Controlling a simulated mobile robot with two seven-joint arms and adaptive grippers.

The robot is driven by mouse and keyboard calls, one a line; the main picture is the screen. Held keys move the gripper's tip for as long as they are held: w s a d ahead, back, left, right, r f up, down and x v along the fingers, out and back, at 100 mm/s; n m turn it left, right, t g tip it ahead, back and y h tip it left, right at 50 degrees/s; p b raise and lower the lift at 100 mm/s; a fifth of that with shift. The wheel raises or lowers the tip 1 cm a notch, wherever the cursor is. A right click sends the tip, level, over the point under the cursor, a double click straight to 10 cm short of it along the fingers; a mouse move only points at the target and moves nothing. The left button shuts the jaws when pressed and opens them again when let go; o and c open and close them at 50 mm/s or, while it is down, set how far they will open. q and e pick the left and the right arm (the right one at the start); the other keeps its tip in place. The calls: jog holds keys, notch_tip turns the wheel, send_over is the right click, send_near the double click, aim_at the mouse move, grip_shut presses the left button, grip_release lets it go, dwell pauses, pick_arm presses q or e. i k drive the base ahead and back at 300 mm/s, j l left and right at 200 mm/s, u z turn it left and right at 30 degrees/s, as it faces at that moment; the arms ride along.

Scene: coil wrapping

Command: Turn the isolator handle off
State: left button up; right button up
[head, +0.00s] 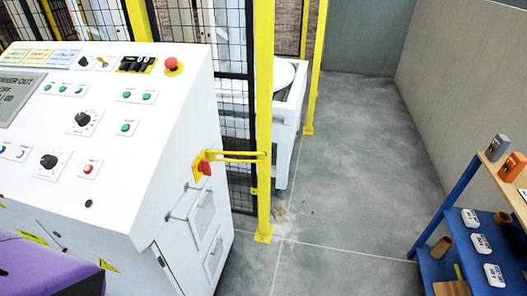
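The isolator handle (205,167) is a small red rotary handle on a yellow plate. It sits on the right side face of the white control cabinet (150,205), near a yellow bar that runs to the yellow fence post. The handle is small and seen at a slant, so I cannot tell its exact position. Neither of my grippers shows in the head view.
The cabinet's sloped top carries knobs, green buttons and a red emergency stop (172,65). A yellow fence post (264,130) with black mesh stands right of the handle. A blue shelf (465,240) is at the right. Grey floor (350,170) between is clear.

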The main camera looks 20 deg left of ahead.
aim_at(203, 166)
jog(key=i+l, duration=0.15)
jog(key=i, duration=0.35)
jog(key=i+l+z, duration=0.1)
jog(key=i, duration=0.35)
jog(key=i+l, duration=0.15)
jog(key=i, duration=0.35)
jog(key=i+l+u, duration=0.1)
jog(key=i+u, duration=0.15)
jog(key=u, duration=0.25)
jog(key=i+l+u, duration=0.2)
jog(key=u, duration=0.25)
jog(key=i+l+u, duration=0.25)
jog(key=u, duration=0.25)
jog(key=i+l+u, duration=0.15)
jog(key=l+u, duration=0.3)
jog(key=i+l+u, duration=0.1)
jog(key=l+u, duration=0.25)
jog(key=u, duration=0.15)
